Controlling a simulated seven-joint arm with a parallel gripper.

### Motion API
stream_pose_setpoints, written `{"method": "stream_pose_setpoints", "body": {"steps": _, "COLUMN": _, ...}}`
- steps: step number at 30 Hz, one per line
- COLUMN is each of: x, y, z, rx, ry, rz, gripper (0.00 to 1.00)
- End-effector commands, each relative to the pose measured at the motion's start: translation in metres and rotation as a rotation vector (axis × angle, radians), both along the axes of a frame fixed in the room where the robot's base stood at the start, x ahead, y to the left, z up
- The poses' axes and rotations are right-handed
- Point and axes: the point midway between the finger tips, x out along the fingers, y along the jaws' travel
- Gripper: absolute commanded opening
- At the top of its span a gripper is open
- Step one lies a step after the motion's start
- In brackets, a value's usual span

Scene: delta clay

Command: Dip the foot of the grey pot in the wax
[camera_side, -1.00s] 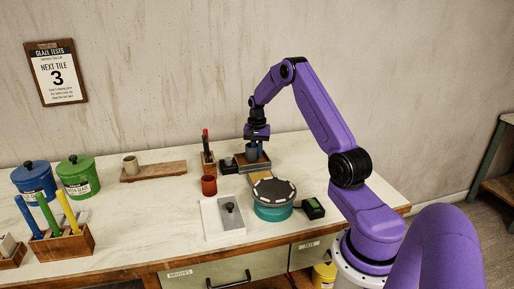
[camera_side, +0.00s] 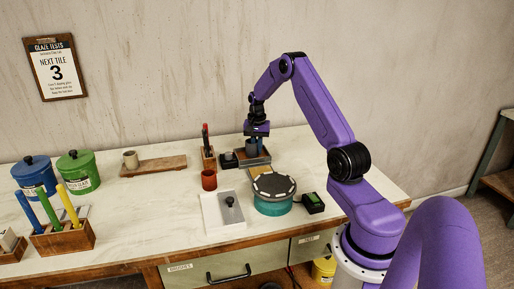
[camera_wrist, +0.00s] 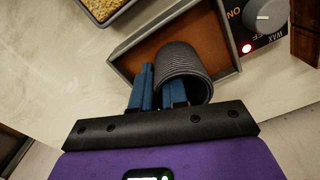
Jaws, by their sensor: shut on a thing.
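The grey pot (camera_wrist: 186,62) is a ribbed dark grey cylinder in the wrist view. My gripper (camera_wrist: 160,92) is shut on its wall, with blue fingers at the near left side of it. The pot is over the wax tray (camera_wrist: 120,66), a shallow grey-rimmed pan with brown wax (camera_wrist: 207,38). I cannot tell whether the foot touches the wax. In the side view, my gripper (camera_side: 257,146) holds the grey pot (camera_side: 251,148) upright, low at the tray (camera_side: 262,160).
A wax control box (camera_wrist: 260,18) with a dial and a lit red light adjoins the tray. A pan of tan grains (camera_wrist: 103,8) lies nearby.

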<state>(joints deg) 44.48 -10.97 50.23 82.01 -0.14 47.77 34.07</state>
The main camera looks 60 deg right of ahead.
Motion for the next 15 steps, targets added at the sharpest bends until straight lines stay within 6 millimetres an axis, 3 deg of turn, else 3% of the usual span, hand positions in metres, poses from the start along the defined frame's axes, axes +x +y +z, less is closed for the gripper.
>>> {"method": "stream_pose_setpoints", "body": {"steps": 15, "x": 0.0001, "y": -0.0001, "z": -0.0053, "rx": 0.000, "ry": 0.000, "rz": 0.000, "gripper": 0.00}}
